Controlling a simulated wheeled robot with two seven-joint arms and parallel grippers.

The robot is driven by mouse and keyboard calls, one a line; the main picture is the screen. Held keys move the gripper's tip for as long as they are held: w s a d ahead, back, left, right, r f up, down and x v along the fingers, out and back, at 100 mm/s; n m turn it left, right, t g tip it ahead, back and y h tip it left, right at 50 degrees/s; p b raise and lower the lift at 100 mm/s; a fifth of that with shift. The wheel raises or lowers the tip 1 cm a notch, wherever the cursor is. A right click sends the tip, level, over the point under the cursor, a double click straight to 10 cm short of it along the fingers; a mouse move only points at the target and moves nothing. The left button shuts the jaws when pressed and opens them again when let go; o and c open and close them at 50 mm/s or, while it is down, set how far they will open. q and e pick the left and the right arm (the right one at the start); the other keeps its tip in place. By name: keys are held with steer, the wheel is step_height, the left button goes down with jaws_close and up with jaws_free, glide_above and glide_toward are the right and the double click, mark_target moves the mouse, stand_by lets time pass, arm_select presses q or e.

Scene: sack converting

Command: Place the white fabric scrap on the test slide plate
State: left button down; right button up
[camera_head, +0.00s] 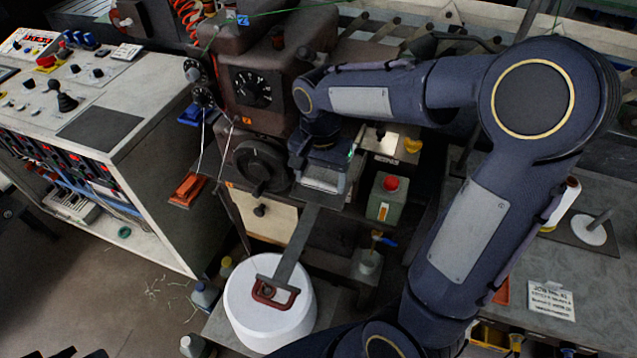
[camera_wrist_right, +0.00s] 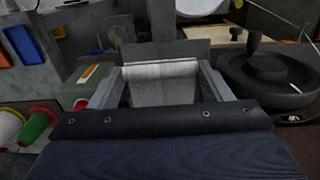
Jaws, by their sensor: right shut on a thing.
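My right gripper (camera_head: 325,182) is at the front of the brown machine, seen from above. In the right wrist view its fingers (camera_wrist_right: 165,82) are on either side of a pale, flat piece, which looks like the white fabric scrap (camera_wrist_right: 162,93). The gripper is shut on it. A grey metal plate (camera_wrist_right: 185,49) stands just beyond the fingertips and may be the test slide plate; I cannot tell whether the scrap touches it. Small dark tips at the bottom left edge of the head view may be my left gripper (camera_head: 81,354); its state is unclear.
The machine has a round black dial (camera_head: 262,166), also beside the gripper in the wrist view (camera_wrist_right: 268,80). A grey bar runs down to a white drum (camera_head: 250,325). A green box with a red button (camera_head: 386,197) is close right. A control console (camera_head: 105,125) stands left.

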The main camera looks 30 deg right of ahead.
mark_target(319, 197)
steer(key=shift+w+f, duration=0.2)
steer(key=shift+f, duration=0.05)
steer(key=shift+w+f, duration=0.15)
steer(key=shift+f, duration=1.6)
steer(key=shift+f, duration=0.2)
steer(key=o, duration=0.7)
steer(key=shift+c, duration=0.2)
